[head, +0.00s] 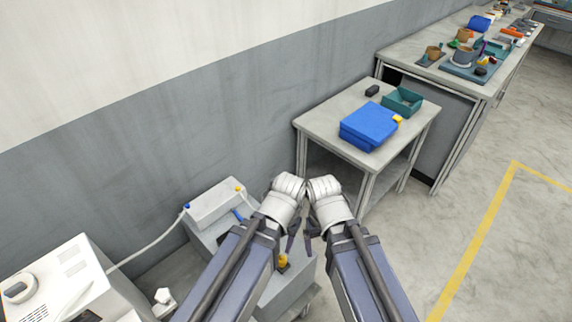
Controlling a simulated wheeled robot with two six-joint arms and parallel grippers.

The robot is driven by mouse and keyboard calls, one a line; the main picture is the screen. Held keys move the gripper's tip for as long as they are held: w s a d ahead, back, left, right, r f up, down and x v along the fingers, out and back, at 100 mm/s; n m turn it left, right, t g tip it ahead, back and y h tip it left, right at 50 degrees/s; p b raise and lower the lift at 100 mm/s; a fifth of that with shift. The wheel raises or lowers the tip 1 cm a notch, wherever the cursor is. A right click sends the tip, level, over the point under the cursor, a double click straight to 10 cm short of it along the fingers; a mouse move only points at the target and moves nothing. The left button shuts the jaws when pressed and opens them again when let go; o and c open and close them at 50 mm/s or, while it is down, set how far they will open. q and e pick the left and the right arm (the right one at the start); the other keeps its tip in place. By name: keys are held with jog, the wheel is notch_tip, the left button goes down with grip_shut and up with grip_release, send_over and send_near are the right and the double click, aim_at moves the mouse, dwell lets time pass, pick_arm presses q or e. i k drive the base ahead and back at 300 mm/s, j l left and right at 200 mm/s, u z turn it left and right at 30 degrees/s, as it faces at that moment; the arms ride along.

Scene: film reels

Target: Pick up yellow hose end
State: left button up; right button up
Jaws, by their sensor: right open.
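A yellow piece (283,261), which may be the yellow hose end, shows low on the grey unit, just beside my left arm. My arm partly covers the area around it, so I cannot tell its full shape. A smaller yellow tip (238,188) sits on top of the grey machine. My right gripper (311,228) is open and appears empty, to the right of the yellow piece. My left gripper (292,238) is mostly hidden by its wrist, close to the right one; its jaws cannot be made out.
A pale hose (150,245) with a blue end (187,206) runs from the white machine (78,280) to the grey machine (212,204). A small table (325,118) ahead carries a blue box (367,127) and a green bin (403,101). Open floor lies right.

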aim_at(281, 259)
jog(key=j+u, duration=0.1)
jog(key=u, duration=2)
jog(key=k+j, duration=0.15)
jog(key=k, duration=0.5)
jog(key=k+j, duration=0.1)
jog(key=k, duration=0.55)
jog(key=z, duration=1.2)
